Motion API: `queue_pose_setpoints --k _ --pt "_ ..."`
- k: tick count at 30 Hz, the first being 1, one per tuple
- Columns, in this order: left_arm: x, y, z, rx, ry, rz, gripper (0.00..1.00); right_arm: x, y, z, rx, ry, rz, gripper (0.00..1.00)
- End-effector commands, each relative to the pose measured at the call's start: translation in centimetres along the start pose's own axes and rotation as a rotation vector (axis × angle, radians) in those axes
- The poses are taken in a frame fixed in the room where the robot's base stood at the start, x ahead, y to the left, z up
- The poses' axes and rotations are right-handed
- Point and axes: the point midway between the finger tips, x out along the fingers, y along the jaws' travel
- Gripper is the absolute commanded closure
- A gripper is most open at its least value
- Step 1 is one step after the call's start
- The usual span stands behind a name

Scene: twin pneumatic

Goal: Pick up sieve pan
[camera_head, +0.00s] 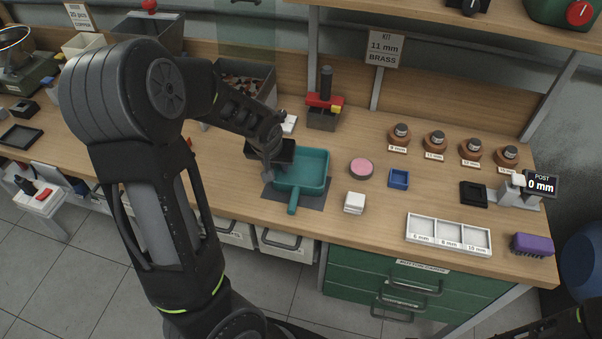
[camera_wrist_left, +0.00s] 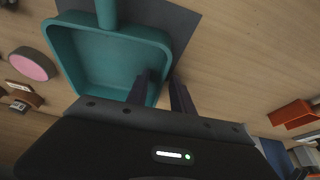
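The teal sieve pan (camera_head: 305,172) sits on a dark grey mat (camera_head: 318,200) on the bench, its handle pointing to the bench's front edge. My left gripper (camera_head: 268,174) is low at the pan's left wall. In the left wrist view, the fingers of my left gripper (camera_wrist_left: 160,92) are apart, one inside the teal sieve pan (camera_wrist_left: 105,55) and one outside, with the wall between them. I see a gap there and cannot tell whether either finger touches the wall. Only part of my right arm shows at the lower right corner; its gripper is out of view.
A white divided tray (camera_head: 449,234) is farther right. A red-and-black device (camera_head: 323,103) stands behind.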

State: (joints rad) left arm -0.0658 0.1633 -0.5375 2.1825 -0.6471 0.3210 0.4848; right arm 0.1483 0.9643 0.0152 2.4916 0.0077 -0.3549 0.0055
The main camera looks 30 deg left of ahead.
Motion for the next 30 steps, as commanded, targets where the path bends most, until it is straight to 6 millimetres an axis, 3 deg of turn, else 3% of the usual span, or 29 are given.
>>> queue_pose_setpoints --k 5,15,30 --pt "-0.01 0.00 0.00 0.000 0.000 0.000 0.73 -0.01 -0.01 -0.01 0.000 0.000 0.000 0.64" --pt "-0.02 0.00 0.00 0.000 0.000 0.000 1.00 -0.01 -0.01 -0.02 0.000 0.000 0.000 0.64" --pt "-0.02 0.00 0.00 0.000 0.000 0.000 1.00 -0.01 -0.01 -0.01 0.000 0.000 0.000 0.64"
